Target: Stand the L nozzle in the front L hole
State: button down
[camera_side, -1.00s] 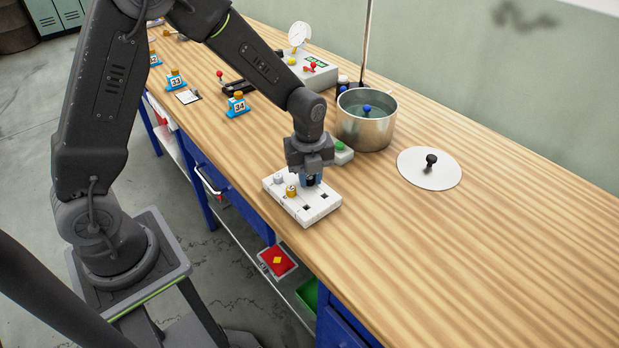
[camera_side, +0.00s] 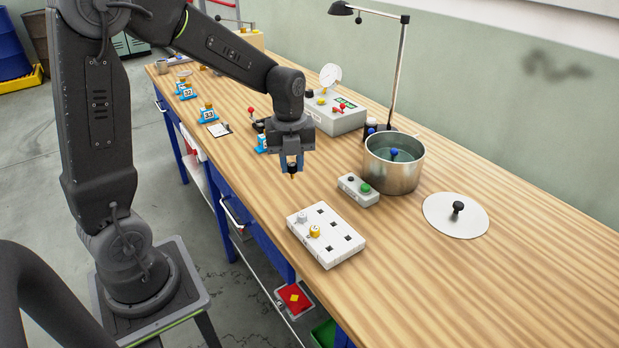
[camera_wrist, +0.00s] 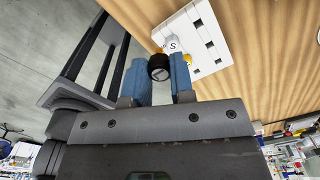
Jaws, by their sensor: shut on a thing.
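My gripper (camera_side: 291,171) has blue fingers shut on a black nozzle (camera_wrist: 158,67), held above the bench, up and left of the nozzle block in the side view. The nozzle's dark body and small brass-coloured tip hang below the fingers in the side view. I cannot read its letter. The white nozzle block (camera_side: 337,253) lies on the bench with several empty square holes; it also shows in the wrist view (camera_wrist: 212,68). A white nozzle (camera_side: 302,217) marked S in the wrist view and a yellow nozzle (camera_side: 314,231) stand in it. The yellow one is mostly hidden in the wrist view.
A button box (camera_side: 358,190) with a green button stands behind the block. Behind it are a steel pot (camera_side: 394,172) and a round lid (camera_side: 456,214). A grey gauge box (camera_side: 338,117) and a lamp stand farther back. The bench right of the block is clear.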

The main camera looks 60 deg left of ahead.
send_near(330, 240)
jog(key=s+d, duration=0.1)
jog(key=shift+s+d+f, duration=0.1)
jog(key=shift+d+f, duration=0.1)
jog(key=shift+f, duration=0.95)
jog(key=shift+s+d+f, duration=0.1)
jog(key=shift+d+f, duration=0.05)
jog(key=shift+f, duration=1)
jog(key=shift+f, duration=1.45)
dwell(0.3)
jog(key=c, duration=0.9)
grip_release()
